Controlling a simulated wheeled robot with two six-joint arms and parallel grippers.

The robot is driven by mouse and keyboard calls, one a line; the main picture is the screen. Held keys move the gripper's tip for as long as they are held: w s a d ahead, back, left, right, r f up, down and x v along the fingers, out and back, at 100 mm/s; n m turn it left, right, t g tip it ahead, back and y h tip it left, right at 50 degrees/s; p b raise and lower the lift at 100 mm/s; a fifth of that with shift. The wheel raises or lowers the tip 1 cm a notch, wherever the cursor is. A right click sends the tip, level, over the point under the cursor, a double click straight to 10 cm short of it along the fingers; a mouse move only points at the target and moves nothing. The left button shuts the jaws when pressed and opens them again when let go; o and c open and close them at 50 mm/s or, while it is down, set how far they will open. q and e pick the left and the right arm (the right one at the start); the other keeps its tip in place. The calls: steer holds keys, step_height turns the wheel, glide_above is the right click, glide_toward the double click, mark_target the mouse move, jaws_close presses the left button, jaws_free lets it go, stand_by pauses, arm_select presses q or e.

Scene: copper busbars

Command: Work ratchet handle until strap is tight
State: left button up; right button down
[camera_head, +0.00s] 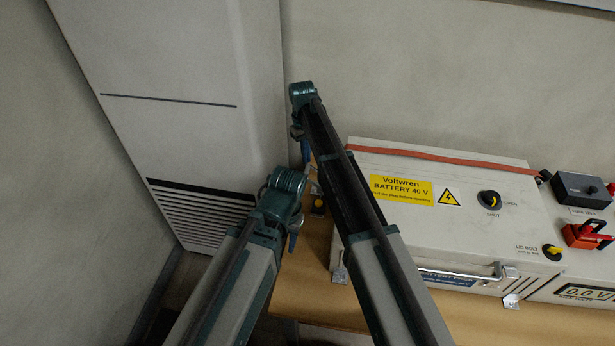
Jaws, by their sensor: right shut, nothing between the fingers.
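An orange-red strap (435,156) runs across the back of the lid of the white battery box (440,235). I cannot judge its tension. Its left end passes behind my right arm, and I cannot make out the ratchet handle. A small dark part with a yellow mark (318,206) shows partly between my arms, left of the box. My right gripper (306,153) hangs down from the far end of the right arm, shut and empty, beyond the box's left end. My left gripper (292,243) points down lower left; its small tips do not show whether they are apart.
The box has a shut/open knob (489,201), a lid bolt knob (552,252) and a front metal handle (460,276). A red clamp-like device (587,235) and a dark unit (580,190) stand right. The wooden bench (500,318) is clear in front. A grey cabinet (180,100) stands left.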

mark_target(307, 169)
arm_select(q)
steer(key=shift+f+b, duration=1.35)
steer(key=shift+f, duration=0.5)
arm_select(e)
steer(key=shift+s+d+f, duration=0.1)
steer(key=shift+s+f, duration=0.1)
steer(key=shift+f, duration=1.65)
